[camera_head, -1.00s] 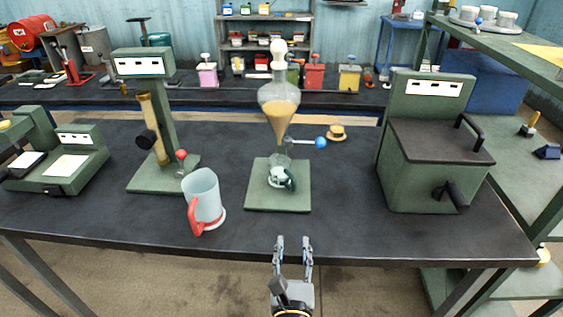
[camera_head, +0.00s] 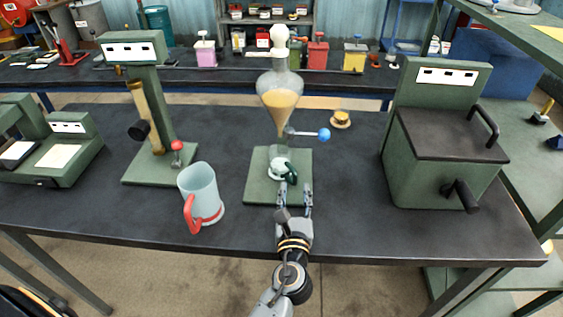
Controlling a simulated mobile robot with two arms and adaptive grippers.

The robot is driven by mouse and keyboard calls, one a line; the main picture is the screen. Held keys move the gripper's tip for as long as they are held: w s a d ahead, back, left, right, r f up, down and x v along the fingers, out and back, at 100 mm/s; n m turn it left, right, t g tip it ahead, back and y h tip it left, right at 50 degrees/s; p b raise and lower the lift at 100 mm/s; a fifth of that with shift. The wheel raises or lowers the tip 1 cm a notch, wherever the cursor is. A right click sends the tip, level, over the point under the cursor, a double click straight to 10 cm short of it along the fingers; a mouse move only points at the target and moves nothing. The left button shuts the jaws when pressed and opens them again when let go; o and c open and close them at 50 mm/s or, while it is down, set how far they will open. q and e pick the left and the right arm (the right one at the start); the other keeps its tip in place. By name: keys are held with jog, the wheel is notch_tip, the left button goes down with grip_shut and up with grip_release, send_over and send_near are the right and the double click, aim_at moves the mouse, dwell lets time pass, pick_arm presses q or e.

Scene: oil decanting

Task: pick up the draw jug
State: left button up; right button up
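A small clear jug with a pale lower part and a dark green handle (camera_head: 280,168) stands on the green base plate of the stand, below a glass separating funnel (camera_head: 280,98) holding amber liquid. A larger pale blue jug (camera_head: 198,186) with a red handle and red base band stands upright on the table to the left. I cannot tell by name which is the draw jug. My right gripper is not in view.
A green stand with a red-knobbed lever (camera_head: 176,147) is at left, beside a low green device (camera_head: 62,155). A green box with black handles (camera_head: 446,145) stands at right. A blue-knobbed valve lever (camera_head: 323,134) juts right of the funnel. The dark table (camera_head: 345,225) is clear at front right.

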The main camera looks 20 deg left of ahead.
aim_at(295, 180)
pick_arm(q)
jog(key=x, duration=0.5)
jog(key=shift+w+a+p, duration=0.1)
jog(key=shift+p, duration=0.2)
grip_shut()
